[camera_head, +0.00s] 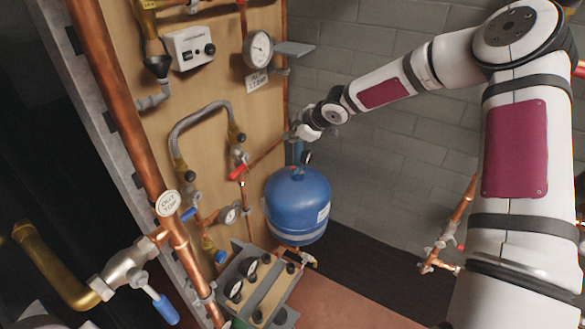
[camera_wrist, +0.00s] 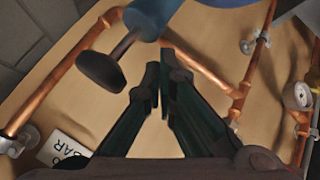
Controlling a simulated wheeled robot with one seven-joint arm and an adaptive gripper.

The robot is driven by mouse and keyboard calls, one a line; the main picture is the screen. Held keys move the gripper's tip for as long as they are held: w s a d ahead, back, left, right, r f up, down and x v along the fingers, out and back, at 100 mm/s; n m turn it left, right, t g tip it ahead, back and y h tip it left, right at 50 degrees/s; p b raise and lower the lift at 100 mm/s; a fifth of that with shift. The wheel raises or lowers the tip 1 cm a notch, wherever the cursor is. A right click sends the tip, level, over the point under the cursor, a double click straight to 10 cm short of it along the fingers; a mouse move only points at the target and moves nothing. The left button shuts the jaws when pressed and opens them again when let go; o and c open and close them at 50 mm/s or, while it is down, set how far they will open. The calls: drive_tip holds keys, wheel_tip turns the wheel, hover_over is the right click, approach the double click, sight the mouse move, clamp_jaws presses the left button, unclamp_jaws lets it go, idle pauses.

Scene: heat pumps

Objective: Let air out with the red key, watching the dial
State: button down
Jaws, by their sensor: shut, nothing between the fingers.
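A red handle (camera_head: 237,173), which may be the red key, is on the copper pipework left of the blue vessel; I cannot tell its exact shape. The round white dial (camera_head: 259,49) is high on the wooden board, its needle too small to read. In the wrist view my gripper's fingers (camera_wrist: 161,76) are together and empty.
The blue vessel (camera_head: 297,205) stands below my gripper. In the wrist view a dark knob (camera_wrist: 100,69) on a stem is close, left of the fingertips, with copper pipe (camera_wrist: 235,95) to the right. A smaller gauge (camera_head: 229,214) sits lower on the board. Grey wall is behind.

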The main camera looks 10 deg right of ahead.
sight(291, 170)
wheel_tip(291, 170, down, 7)
drive_tip(key=b, duration=0.3)
drive_tip(key=shift+w+r, duration=0.15)
drive_tip(key=shift+f+b, duration=0.75)
drive_tip(key=shift+f, duration=0.15)
drive_tip(key=shift+f, duration=0.1)
idle(0.7)
drive_tip(key=shift+f, duration=0.3)
drive_tip(key=shift+f+b, duration=0.4)
drive_tip(key=shift+b, duration=0.05)
idle(1.4)
drive_tip(key=shift+r, duration=0.1)
idle(0.5)
drive_tip(key=shift+r+p, duration=0.7)
drive_tip(key=shift+r, duration=0.05)
